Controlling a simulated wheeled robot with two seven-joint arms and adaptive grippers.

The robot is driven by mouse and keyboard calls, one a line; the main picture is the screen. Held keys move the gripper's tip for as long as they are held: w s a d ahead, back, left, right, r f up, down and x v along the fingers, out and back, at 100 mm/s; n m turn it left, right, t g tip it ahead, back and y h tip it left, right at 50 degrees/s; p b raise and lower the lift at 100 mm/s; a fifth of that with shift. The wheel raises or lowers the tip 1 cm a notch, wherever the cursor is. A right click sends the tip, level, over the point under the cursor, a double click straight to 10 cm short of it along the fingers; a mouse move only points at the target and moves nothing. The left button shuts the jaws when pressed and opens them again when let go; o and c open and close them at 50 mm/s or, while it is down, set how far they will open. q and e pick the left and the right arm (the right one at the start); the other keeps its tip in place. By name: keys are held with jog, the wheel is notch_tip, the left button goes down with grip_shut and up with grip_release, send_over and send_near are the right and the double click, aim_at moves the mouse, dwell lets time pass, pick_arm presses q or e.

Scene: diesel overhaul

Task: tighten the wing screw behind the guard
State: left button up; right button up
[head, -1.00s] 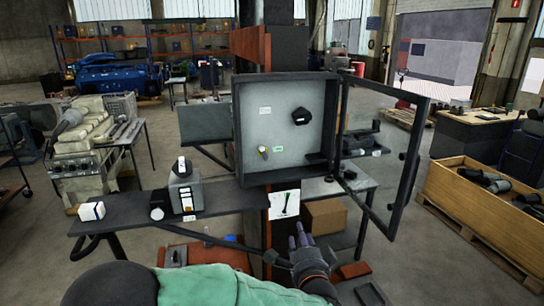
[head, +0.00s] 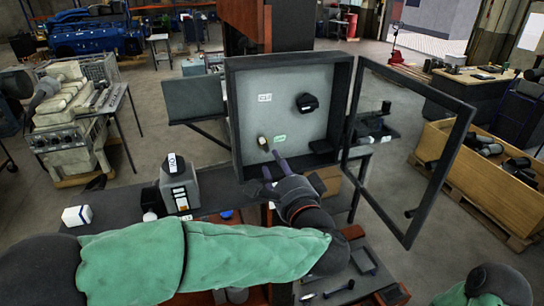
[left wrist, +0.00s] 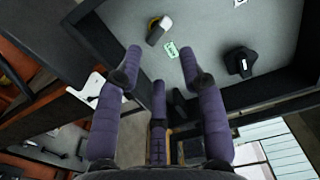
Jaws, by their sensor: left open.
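The small wing screw (head: 262,142), pale with a dark part, sits on the light back panel of an open dark box (head: 232,120), left of a green label. It also shows in the left wrist view (left wrist: 158,30). A dark-framed door (head: 442,178), possibly the guard, stands swung open to the right. My left gripper (head: 272,167) is just below the screw at the box's lower edge. In the left wrist view its purple fingers (left wrist: 160,70) are spread and empty, with the screw beyond them. Contact is not visible. My right gripper is out of view.
A black knob (head: 306,103) is on the panel right of the screw. The box's lower rim (head: 243,174) lies close to my left fingers. A grey device (head: 179,185) and a white box (head: 77,215) stand on the shelf to the left.

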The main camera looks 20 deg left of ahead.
pick_arm(q)
jog(key=w+n+b, duration=0.1)
jog(key=n+b, duration=0.5)
jog(key=n, duration=0.1)
jog(key=w+a+n+b, duration=0.1)
jog(key=n+b, duration=0.6)
jog(key=n, duration=0.1)
jog(key=w+a+n+b, duration=0.1)
jog(key=n+b, duration=0.5)
jog(key=n, duration=0.1)
jog(key=shift+f+n, duration=0.25)
jog(key=shift+n, duration=0.15)
jog(key=shift+w+a+r+p, duration=0.25)
jog(key=shift+w+a+p, duration=0.05)
jog(key=shift+w+p, duration=0.1)
jog(key=shift+w+a+f, duration=0.1)
jog(key=shift+w+a, duration=0.1)
jog(key=shift+w, duration=0.05)
